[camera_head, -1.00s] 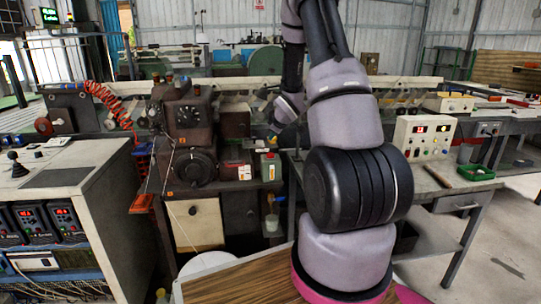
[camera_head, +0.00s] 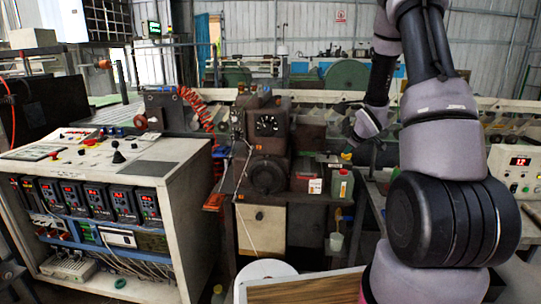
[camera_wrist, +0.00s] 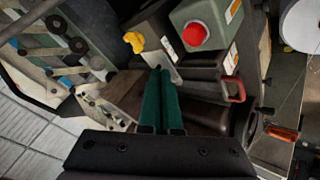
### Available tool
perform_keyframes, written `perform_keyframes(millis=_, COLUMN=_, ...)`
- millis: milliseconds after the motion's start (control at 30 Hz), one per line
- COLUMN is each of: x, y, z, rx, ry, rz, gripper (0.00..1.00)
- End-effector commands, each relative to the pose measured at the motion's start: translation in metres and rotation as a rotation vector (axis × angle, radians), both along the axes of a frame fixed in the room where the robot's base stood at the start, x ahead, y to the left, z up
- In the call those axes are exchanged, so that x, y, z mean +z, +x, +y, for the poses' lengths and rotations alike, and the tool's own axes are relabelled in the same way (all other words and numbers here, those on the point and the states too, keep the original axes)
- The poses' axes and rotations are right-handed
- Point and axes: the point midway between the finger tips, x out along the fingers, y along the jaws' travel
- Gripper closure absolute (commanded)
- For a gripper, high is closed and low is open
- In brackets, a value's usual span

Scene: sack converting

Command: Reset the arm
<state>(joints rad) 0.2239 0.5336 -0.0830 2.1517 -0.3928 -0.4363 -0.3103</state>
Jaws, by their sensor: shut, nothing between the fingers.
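My arm runs up the right side of the head view and bends down towards the machine. My gripper (camera_head: 346,156) is small there, above the machine's side shelf, and its fingers are hard to make out. In the wrist view my gripper (camera_wrist: 160,72) shows two dark green fingers side by side, shut with nothing between them.
A dark machine (camera_head: 268,135) with dials stands at the middle. A control cabinet (camera_head: 180,180) with red displays fills the left. A bench carries a control box (camera_head: 515,170) at the right. A wood-topped surface (camera_head: 300,288) lies in front, with a white round object (camera_head: 265,268) beside it.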

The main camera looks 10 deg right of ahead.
Motion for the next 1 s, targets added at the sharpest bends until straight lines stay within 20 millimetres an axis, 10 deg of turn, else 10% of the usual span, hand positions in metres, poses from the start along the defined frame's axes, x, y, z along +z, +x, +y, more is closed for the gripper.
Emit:
perform_keyframes(millis=233, x=0.090, y=-0.030, z=0.017, rx=-0.180, ry=0.092, rz=-0.012, gripper=1.00)
perform_keyframes(millis=500, x=0.188, y=-0.114, z=0.058, rx=-0.430, ry=0.310, rz=0.006, gripper=1.00)
perform_keyframes(millis=1000, x=0.266, y=-0.312, z=0.162, rx=-0.695, ry=0.794, rz=0.154, gripper=1.00)
